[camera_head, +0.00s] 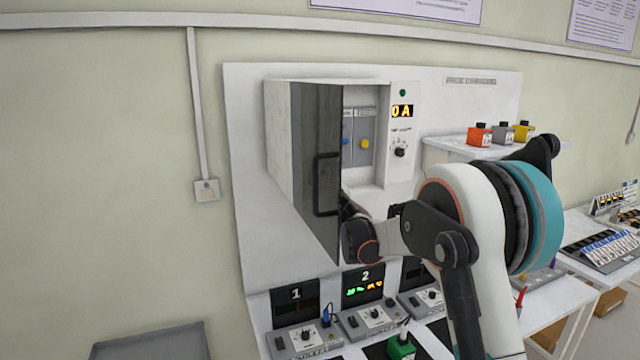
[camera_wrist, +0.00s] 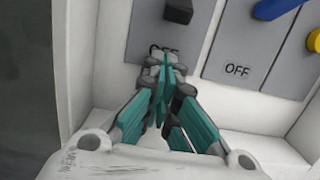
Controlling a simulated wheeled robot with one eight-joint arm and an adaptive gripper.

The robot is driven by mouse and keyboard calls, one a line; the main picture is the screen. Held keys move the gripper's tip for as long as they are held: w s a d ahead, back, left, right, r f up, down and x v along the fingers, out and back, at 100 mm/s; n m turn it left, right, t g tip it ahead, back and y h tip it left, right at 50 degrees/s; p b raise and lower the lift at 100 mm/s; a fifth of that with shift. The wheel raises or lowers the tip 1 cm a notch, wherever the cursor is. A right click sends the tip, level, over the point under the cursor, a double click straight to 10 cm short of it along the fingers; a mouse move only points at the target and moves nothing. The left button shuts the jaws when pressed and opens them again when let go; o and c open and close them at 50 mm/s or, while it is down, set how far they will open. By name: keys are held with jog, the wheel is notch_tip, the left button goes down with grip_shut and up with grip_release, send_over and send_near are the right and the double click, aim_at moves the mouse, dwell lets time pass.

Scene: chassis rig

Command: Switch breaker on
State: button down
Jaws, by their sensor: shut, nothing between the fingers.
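The breaker box (camera_head: 278,140) is on the white wall panel, with its dark door (camera_head: 315,210) swung open. Inside are grey breakers (camera_head: 362,125) with coloured levers. In the wrist view, a black lever (camera_wrist: 178,10), a blue lever (camera_wrist: 272,8) and a yellow lever (camera_wrist: 315,40) are cut off by the picture edges. "OFF" is printed below the black and blue levers. My gripper (camera_wrist: 163,68) is shut and empty, its tips just below the black lever and over its "OFF" label. Touching cannot be told. In the head view the door hides my fingers.
A black handle (camera_head: 322,185) stands out from the door beside my wrist. A display (camera_head: 402,111) reads "0A" above a black knob (camera_head: 400,152). A shelf (camera_head: 440,147) with coloured blocks is at right. Numbered control units (camera_head: 305,335) stand below.

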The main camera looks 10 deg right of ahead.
jog(key=shift+s+d+r, duration=0.15)
jog(key=shift+s+r, duration=0.6)
jog(key=shift+r, duration=0.55)
